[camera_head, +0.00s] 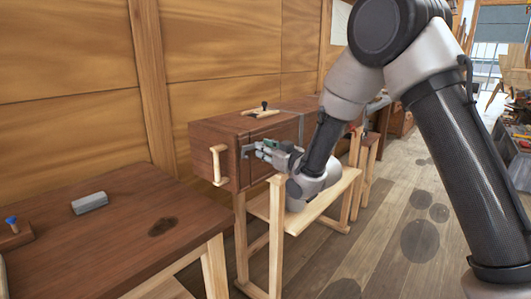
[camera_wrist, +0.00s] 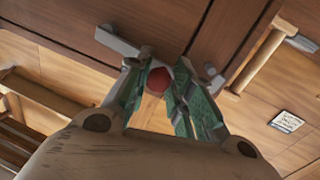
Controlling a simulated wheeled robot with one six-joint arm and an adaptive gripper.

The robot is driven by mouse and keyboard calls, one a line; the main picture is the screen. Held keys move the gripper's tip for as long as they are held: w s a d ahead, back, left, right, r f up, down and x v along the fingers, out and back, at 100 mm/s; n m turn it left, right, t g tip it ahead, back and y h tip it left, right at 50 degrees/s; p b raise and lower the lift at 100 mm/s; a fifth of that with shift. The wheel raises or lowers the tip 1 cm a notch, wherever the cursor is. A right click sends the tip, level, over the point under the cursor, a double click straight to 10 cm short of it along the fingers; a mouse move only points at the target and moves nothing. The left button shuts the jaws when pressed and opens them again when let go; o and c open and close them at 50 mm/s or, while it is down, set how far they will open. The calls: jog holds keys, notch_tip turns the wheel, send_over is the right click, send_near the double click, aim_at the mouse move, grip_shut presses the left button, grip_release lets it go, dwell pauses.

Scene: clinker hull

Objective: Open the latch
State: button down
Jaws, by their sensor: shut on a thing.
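The latch is a grey metal lever on the front of a dark brown wooden chest (camera_head: 222,146). In the head view the latch (camera_head: 247,149) shows just left of my gripper (camera_head: 261,149). In the wrist view the grey latch bar (camera_wrist: 118,41) runs along the chest panel, and a red round end (camera_wrist: 158,80) sits between the fingers. My gripper (camera_wrist: 163,92) has green finger pads on both sides of this part and is shut on the latch. The fingers hide some of the lever, so its exact angle is hard to tell.
A pale wooden handle (camera_head: 217,165) stands out from the chest, left of the latch. A brown table (camera_head: 110,235) at the front left carries a grey block (camera_head: 90,203) and a blue-topped peg (camera_head: 11,224).

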jog(key=shift+w+d+r+m, duration=0.1)
jog(key=shift+w+r+m, duration=0.05)
jog(key=shift+r+m, duration=0.4)
jog(key=shift+w+d+r+m, duration=0.1)
jog(key=shift+r+m, duration=0.35)
jog(key=shift+m, duration=0.2)
jog(key=shift+w+d+r+m+g, duration=0.25)
jog(key=shift+r+m, duration=0.2)
jog(key=shift+m, duration=0.15)
jog(key=shift+w+d+r+m+g, duration=0.15)
jog(key=shift+r+m+g, duration=0.1)
jog(key=shift+r+m, duration=0.3)
jog(key=m, duration=0.1)
jog(key=w+d+r+m, duration=0.1)
jog(key=w+r+m+g, duration=0.1)
jog(key=m, duration=0.1)
jog(key=shift+d, duration=0.25)
jog(key=shift+w+d+r+m+g+y, duration=0.1)
jog(key=shift+w+d+m+g+y, duration=0.25)
jog(key=shift+w+d+m, duration=0.9)
jog(key=shift+w+d+r+m+g+y, duration=0.1)
jog(key=shift+w+d+m+g, duration=0.4)
jog(key=shift+m, duration=1.3)
jog(key=shift+w+d+r+m+g+y, duration=0.1)
jog(key=shift+w+d+m+g+y, duration=0.3)
jog(key=shift+w+m, duration=1.05)
jog(key=shift+s+d+f, duration=0.1)
jog(key=shift+d, duration=0.15)
